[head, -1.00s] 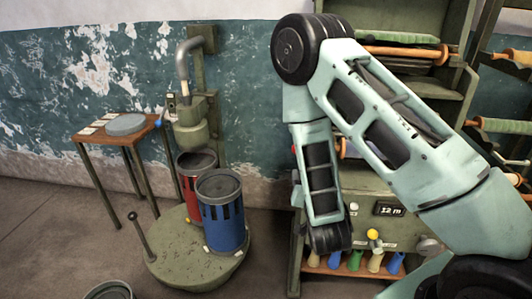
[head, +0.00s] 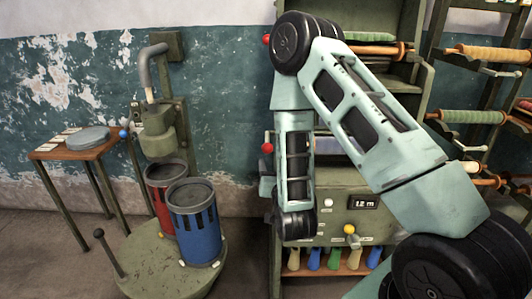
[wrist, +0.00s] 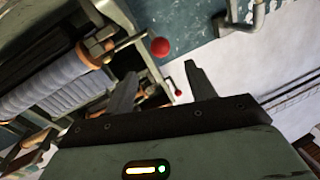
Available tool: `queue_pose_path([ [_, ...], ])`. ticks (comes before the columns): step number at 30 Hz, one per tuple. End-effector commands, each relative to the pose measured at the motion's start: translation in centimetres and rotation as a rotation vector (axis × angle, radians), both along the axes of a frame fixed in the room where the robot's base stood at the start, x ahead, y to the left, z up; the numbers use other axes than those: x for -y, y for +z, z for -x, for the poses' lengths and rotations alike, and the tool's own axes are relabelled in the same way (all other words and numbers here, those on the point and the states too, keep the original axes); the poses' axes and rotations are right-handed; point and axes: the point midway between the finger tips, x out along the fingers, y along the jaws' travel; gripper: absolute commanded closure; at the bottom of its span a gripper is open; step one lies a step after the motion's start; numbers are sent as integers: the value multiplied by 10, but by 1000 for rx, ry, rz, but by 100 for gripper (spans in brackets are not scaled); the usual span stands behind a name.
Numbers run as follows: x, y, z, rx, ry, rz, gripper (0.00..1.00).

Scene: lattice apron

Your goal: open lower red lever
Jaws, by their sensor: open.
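Two red ball knobs show at the left edge of the green cabinet in the head view. The lower red lever's knob (head: 267,148) is just left of my forearm, and the upper red knob (head: 266,40) is beside my elbow. My gripper (wrist: 159,70) is open and empty in the wrist view; in the head view my arm hides it. The wrist view shows a larger red knob (wrist: 160,47) beyond the fingertips and a smaller one (wrist: 178,92) seen between the fingers. I cannot tell which is the lower one. Neither knob is gripped.
The cabinet (head: 345,185) has a 12 m display and a yellow knob (head: 349,229). Spool racks (head: 475,117) stand at right. A round green platform bears a red can (head: 160,210) and a blue can (head: 195,225). A small table (head: 60,153) stands at left. Floor between platform and cabinet looks clear.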

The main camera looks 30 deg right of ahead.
Motion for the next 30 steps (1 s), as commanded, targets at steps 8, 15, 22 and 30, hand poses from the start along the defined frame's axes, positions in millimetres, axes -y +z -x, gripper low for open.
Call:
queue_pose_path([
  [8, 4, -6, -10, 3, -1, -3, 45],
  [15, 7, -5, -14, 4, 3, 2, 45],
  [22, 20, 3, -44, 1, 5, 6, 45],
  [30, 40, 3, -93, 0, 5, 5, 45],
])
